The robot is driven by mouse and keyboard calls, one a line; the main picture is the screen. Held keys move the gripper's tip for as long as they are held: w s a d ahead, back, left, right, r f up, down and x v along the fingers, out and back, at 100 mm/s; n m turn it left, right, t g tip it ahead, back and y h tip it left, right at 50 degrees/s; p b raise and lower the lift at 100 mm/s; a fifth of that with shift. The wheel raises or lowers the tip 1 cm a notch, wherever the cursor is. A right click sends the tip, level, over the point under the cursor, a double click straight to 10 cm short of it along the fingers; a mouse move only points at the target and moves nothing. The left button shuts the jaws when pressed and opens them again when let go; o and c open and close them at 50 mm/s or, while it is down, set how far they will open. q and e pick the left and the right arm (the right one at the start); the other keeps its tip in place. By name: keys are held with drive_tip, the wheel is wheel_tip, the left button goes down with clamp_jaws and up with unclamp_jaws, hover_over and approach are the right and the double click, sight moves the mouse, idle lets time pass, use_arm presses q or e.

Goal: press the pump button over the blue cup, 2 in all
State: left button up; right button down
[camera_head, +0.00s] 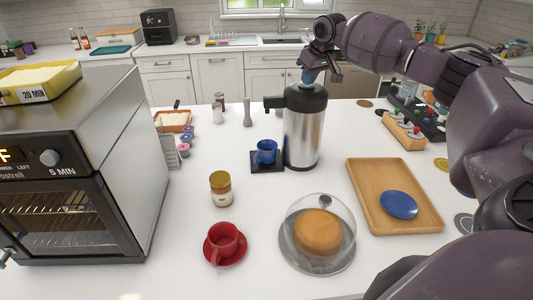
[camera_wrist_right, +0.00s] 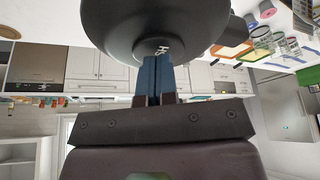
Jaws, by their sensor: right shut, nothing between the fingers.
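A steel pump flask (camera_head: 302,135) with a black top stands upright on the white counter. Its black spout points left, above the blue cup (camera_head: 266,150), which sits on a small black square mat (camera_head: 262,167). My right gripper (camera_head: 308,80) comes in from the upper right, pointing down at the flask's top, its blue fingertips shut and empty. In the right wrist view the closed blue fingers (camera_wrist_right: 159,78) reach the black top (camera_wrist_right: 150,25) of the flask. The button is hidden, and I cannot tell whether it is pressed. My left gripper is not in view.
A toaster oven (camera_head: 90,160) fills the left. In front are a red cup (camera_head: 223,238) on a saucer, a jar (camera_head: 221,190) and a domed cake (camera_head: 318,232). A wooden tray (camera_head: 368,200) with a blue disc lies right of the flask.

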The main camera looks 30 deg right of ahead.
idle(0.4)
drive_tip(key=shift+r, duration=1.5)
drive_tip(key=shift+f, duration=1.55)
drive_tip(key=shift+r, duration=1.55)
drive_tip(key=shift+r, duration=0.1)
drive_tip(key=shift+r, duration=2.9)
